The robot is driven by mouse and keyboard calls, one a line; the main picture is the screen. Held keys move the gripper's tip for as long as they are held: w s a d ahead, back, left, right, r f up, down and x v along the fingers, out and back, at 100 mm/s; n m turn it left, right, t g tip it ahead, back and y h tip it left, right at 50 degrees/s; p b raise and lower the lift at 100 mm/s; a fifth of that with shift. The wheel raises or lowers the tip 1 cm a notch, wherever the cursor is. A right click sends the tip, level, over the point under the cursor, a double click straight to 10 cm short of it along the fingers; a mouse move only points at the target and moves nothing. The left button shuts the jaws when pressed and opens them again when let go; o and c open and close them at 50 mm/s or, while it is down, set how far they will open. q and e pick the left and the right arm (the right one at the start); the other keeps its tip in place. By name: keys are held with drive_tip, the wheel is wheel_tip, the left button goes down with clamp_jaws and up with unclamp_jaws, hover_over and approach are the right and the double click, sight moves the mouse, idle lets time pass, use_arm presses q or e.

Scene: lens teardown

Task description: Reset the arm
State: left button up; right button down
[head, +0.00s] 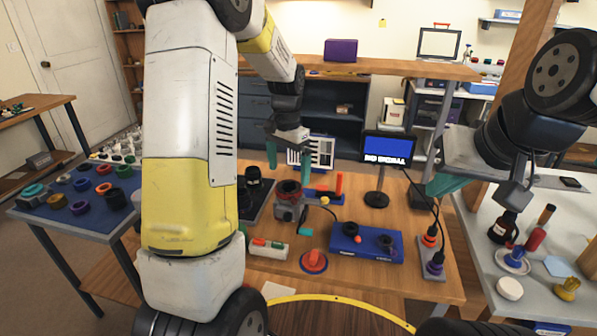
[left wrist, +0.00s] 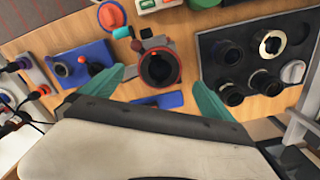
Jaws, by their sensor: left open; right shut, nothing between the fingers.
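My left gripper (head: 288,152) hangs open and empty above the far part of the wooden workbench (head: 330,283). Its teal fingers also show spread apart in the left wrist view (left wrist: 160,92). A grey device with a dark, red-ringed round part (left wrist: 157,65) lies in view between and beyond the fingertips; the device also stands below the gripper in the head view (head: 289,208). I cannot see contact with it. My right gripper (head: 446,184) is shut and empty, at the bench's right side near the white side table. My left arm hides part of the bench's left side.
A blue control box (head: 350,243), a red knob (head: 313,261) and a monitor (head: 389,147) stand on the bench. A black tray (left wrist: 210,72) holds several dark lens parts. A blue-topped table (head: 52,214) with several rings is at left. Bottles and parts crowd the white table (head: 482,262).

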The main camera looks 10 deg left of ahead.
use_arm(q)
drive_tip(key=shift+r, duration=1.2)
drive_tip(key=s+r+n+t+h, duration=0.1)
drive_tip(key=s+r+n+t, duration=0.15)
drive_tip(key=s+r, duration=0.75)
drive_tip(key=s+d+r+n+t, duration=0.1)
drive_tip(key=s+t, duration=0.1)
drive_tip(key=s, duration=0.5)
drive_tip(key=s+d+r+n+t+h, duration=0.1)
drive_tip(key=s+r+n, duration=0.1)
drive_tip(key=s, duration=0.5)
drive_tip(key=shift+s+t, duration=0.15)
drive_tip(key=shift+t, duration=0.2)
drive_tip(key=shift+d, duration=0.1)
